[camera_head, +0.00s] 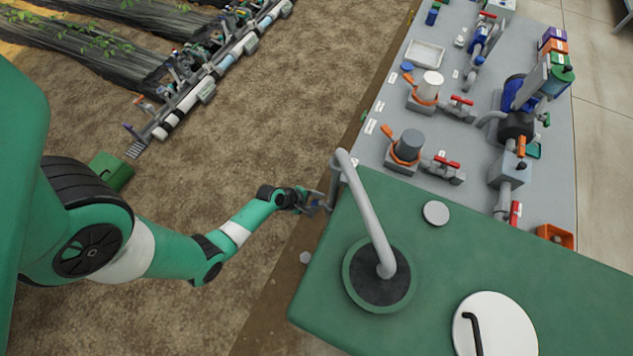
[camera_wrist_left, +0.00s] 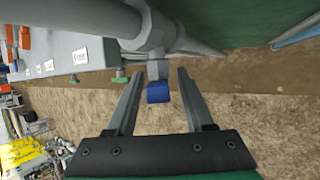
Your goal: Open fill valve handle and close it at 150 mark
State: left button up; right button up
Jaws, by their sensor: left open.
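My left gripper (camera_head: 322,204) is at the left edge of the green tank (camera_head: 460,265), beside the downturned end of the grey fill pipe (camera_head: 367,215). In the left wrist view its two fingers (camera_wrist_left: 159,78) are open, one on each side of a blue handle (camera_wrist_left: 158,93). The handle hangs below a grey valve body (camera_wrist_left: 153,35). It lies between the fingers in the picture; I cannot tell whether either finger touches it. No 150 mark can be made out. My right gripper is not in view.
A grey bench (camera_head: 470,120) with pumps, red-handled valves and filters stands behind the tank. A white round lid (camera_head: 495,325) with a black handle is on the tank. Bare soil (camera_head: 270,110) lies open to the left. A green box (camera_head: 111,170) sits there.

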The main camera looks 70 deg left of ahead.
pick_arm(q)
grip_shut()
dwell(0.4)
jog(key=shift+f+t+y+b, duration=0.2)
jog(key=shift+t+y+b, duration=0.4)
jog(key=shift+b, duration=0.5)
jog(key=m+t+y+b, duration=0.1)
jog(key=t+b, duration=0.1)
jog(key=b, duration=0.5)
jog(key=f+m+t+y+b, duration=0.1)
jog(key=t+y+b, duration=0.1)
jog(key=b, duration=0.5)
jog(key=shift+t, duration=0.3)
jog(key=t+y+b, duration=0.1)
jog(key=b, duration=0.5)
jog(key=r+m+t+y+b, duration=0.1)
jog(key=t+b, duration=0.1)
jog(key=b, duration=0.4)
jog(key=shift+a+r+y+b, duration=0.1)
jog(key=shift+r+y+b, duration=0.25)
jog(key=shift+b, duration=0.4)
